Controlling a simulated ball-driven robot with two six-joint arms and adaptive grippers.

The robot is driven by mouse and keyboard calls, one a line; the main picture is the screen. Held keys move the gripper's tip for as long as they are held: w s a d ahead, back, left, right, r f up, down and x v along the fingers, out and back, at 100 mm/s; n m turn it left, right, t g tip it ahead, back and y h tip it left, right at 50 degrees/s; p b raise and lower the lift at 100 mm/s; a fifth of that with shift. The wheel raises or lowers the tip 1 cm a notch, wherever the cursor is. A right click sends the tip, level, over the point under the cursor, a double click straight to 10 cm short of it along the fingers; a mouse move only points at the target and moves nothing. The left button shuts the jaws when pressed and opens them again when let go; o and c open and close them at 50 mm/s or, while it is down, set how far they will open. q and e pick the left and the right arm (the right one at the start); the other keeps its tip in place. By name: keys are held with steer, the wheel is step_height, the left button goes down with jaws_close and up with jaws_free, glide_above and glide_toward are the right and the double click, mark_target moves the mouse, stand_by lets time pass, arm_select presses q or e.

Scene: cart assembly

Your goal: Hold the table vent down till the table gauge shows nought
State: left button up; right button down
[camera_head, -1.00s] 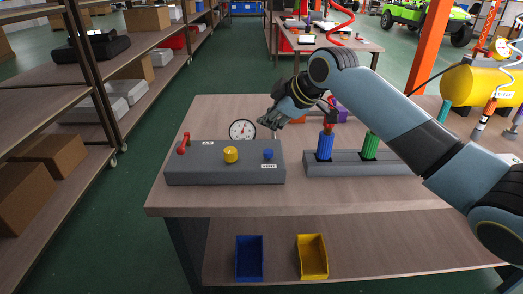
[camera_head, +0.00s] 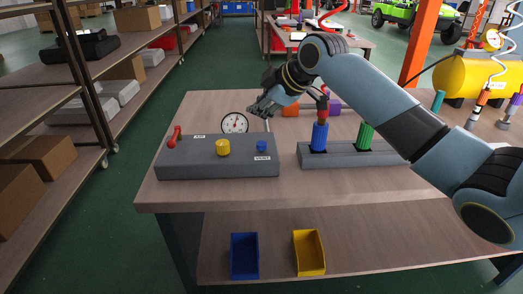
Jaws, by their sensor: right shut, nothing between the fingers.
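The grey control box (camera_head: 190,163) sits on the table (camera_head: 300,191). It has a red lever (camera_head: 174,136) at its left, a yellow knob (camera_head: 222,147) in the middle and a blue vent button (camera_head: 261,146) above a VENT label at its right. The round white table gauge (camera_head: 235,123) stands behind the box; its needle is too small to read surely. My right gripper (camera_head: 258,112) is shut and empty. It hovers behind and above the vent button, close to the gauge, apart from the button. My left gripper is not in view.
A grey rack (camera_head: 350,155) holds a blue-handled tool (camera_head: 320,136) and a green-handled one (camera_head: 365,136) right of the box. Orange and purple blocks lie behind it. A yellow tank (camera_head: 478,77) stands at the right. Blue (camera_head: 233,257) and yellow (camera_head: 322,252) bins sit on the lower shelf.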

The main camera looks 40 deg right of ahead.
steer(key=b, duration=0.4)
glide_above(260, 145)
step_height(260, 145, down, 4)
steer(key=shift+f, duration=0.2)
steer(key=shift+w+f, duration=0.1)
steer(key=shift+f, duration=0.8)
steer(key=shift+f, duration=0.1)
steer(key=shift+f, duration=0.25)
steer(key=shift+f, duration=0.6)
stand_by(0.7)
steer(key=shift+r, duration=0.1)
stand_by(0.4)
steer(key=shift+r+p, duration=0.9)
